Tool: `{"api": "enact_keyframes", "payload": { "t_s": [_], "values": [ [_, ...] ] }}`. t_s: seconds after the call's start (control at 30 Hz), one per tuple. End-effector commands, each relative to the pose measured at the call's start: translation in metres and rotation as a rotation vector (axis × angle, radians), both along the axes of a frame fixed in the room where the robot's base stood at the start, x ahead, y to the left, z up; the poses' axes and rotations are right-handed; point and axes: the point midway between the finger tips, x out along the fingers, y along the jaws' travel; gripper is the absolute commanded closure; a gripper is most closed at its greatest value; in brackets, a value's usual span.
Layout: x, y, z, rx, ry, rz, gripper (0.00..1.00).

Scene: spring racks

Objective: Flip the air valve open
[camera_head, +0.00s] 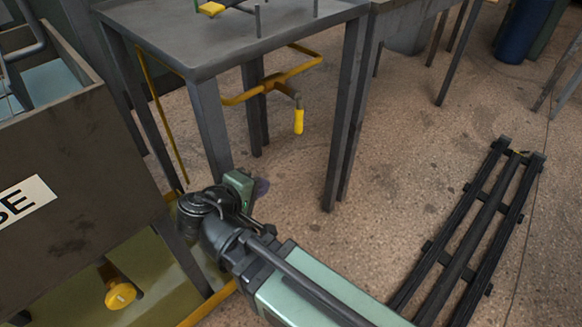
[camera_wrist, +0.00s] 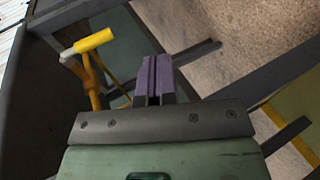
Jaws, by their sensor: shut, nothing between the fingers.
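The likely air valve is a yellow lever handle (camera_head: 298,120) hanging down from a yellow pipe (camera_head: 268,88) under the grey table in the head view. A yellow handle (camera_wrist: 92,43) on a yellow pipe, which looks like the same one, shows up and left of my fingers in the wrist view. My gripper (camera_head: 260,187) is low beside the near table leg, below and left of the handle in the head view. Its purple fingers (camera_wrist: 153,78) are together and empty, apart from the handle.
The grey table (camera_head: 235,45) and its legs stand close to my gripper. A dark tank (camera_head: 85,140) stands at left, with a yellow round knob (camera_head: 120,295) low on it. A black rail (camera_head: 470,230) lies at right.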

Motion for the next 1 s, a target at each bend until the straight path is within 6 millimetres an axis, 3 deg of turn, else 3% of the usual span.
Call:
{"api": "enact_keyframes", "payload": {
  "t_s": [0.03, 0.13, 0.3, 0.73, 1.0],
  "values": [
    [-0.001, 0.010, -0.019, -0.061, -0.089, 0.034, 1.00],
    [0.006, 0.009, 0.031, -0.169, -0.247, 0.045, 1.00],
    [0.008, 0.008, 0.055, -0.245, -0.357, 0.048, 1.00],
    [0.016, 0.004, 0.056, -0.249, -0.361, 0.045, 1.00],
    [0.060, -0.023, 0.056, -0.249, -0.360, 0.043, 1.00]
  ]
}}
